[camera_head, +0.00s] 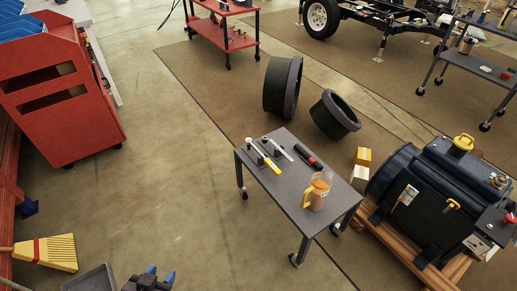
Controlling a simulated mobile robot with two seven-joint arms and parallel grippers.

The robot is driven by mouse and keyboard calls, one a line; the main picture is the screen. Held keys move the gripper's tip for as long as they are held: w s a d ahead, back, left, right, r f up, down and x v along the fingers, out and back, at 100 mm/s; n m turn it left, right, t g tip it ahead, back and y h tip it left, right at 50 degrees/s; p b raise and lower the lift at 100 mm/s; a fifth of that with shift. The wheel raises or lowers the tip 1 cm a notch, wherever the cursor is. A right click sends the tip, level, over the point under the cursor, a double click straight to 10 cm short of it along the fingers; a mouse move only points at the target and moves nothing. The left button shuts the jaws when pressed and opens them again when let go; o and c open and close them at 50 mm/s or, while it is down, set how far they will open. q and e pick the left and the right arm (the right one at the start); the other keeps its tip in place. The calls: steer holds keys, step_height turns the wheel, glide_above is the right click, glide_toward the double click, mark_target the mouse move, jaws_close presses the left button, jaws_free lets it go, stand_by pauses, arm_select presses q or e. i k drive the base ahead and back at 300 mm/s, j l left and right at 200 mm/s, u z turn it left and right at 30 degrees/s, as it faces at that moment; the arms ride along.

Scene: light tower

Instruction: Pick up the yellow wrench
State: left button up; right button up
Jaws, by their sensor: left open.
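The yellow wrench (269,162) appears to be the long tool with a yellow handle and a pale head, on a small grey wheeled table (283,200). It rests over a dark holder, slanting from upper left to lower right. My left gripper (160,276) shows at the bottom edge, with two blue-tipped fingers apart and nothing visible between them. It is well away from the table, nearer to me and to the left. My right gripper is not in view.
The table also holds a silver tool (280,149), a red-and-black tool (308,157) and an orange-yellow jug (316,190). A dark machine (432,190) on a wooden pallet stands to the right. A broom (50,252) is at lower left. Floor left of the table is clear.

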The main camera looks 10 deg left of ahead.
mark_target(248, 141)
steer(key=i+j+z, duration=0.25)
steer(key=j, duration=0.35)
steer(key=i+j+z, duration=0.25)
steer(key=j, duration=0.45)
steer(key=i+j+z, duration=0.25)
steer(key=j, duration=0.45)
steer(key=j+z, duration=0.25)
steer(key=j, duration=0.45)
steer(key=j+z, duration=0.25)
steer(key=j, duration=0.5)
steer(key=j+z, duration=0.15)
steer(key=j, duration=0.3)
steer(key=k+j+z, duration=0.15)
steer(key=j, duration=0.3)
steer(key=i+j, duration=0.1)
steer(key=j, duration=0.25)
steer(key=i+j+z, duration=0.15)
steer(key=j, duration=0.2)
